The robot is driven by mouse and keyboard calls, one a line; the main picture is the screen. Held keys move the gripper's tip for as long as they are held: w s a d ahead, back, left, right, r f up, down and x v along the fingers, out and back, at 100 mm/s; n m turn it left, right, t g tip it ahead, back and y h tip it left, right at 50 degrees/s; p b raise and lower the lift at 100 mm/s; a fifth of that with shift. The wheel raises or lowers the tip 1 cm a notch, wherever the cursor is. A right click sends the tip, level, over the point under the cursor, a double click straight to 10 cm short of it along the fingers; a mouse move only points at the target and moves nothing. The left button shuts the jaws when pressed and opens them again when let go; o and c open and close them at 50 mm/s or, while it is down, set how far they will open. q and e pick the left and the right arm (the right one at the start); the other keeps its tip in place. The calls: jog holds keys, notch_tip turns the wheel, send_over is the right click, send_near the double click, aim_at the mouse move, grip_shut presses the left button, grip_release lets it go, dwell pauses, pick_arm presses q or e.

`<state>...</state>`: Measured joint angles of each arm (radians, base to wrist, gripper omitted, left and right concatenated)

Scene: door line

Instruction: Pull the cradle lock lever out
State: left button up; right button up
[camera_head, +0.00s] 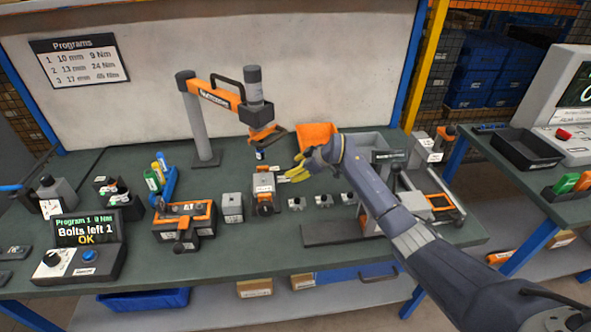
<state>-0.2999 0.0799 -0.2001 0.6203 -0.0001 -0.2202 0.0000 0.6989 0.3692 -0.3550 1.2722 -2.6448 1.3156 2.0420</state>
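My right gripper (297,166) reaches in from the right above the middle of the bench. Its yellow-tipped fingers look apart, with nothing visible between them. A black and orange cradle-like fixture (200,212) sits on the bench left of the gripper. A dark lever-like handle (185,243) sticks out at its front; I cannot tell for certain that this is the lock lever. An orange and grey unit (264,188) stands just below and left of the gripper, apart from it as far as I can tell. My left gripper is not in view.
An orange and black tool (240,100) hangs from a grey post (198,120) behind the gripper. An orange bin (315,134) is behind it. Small grey blocks (323,201) stand in front. My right arm covers part of the right side.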

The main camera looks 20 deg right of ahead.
jog(key=shift+w+a+f, duration=0.15)
jog(key=shift+f, duration=0.1)
jog(key=shift+c, duration=0.3)
grip_shut()
dwell(0.4)
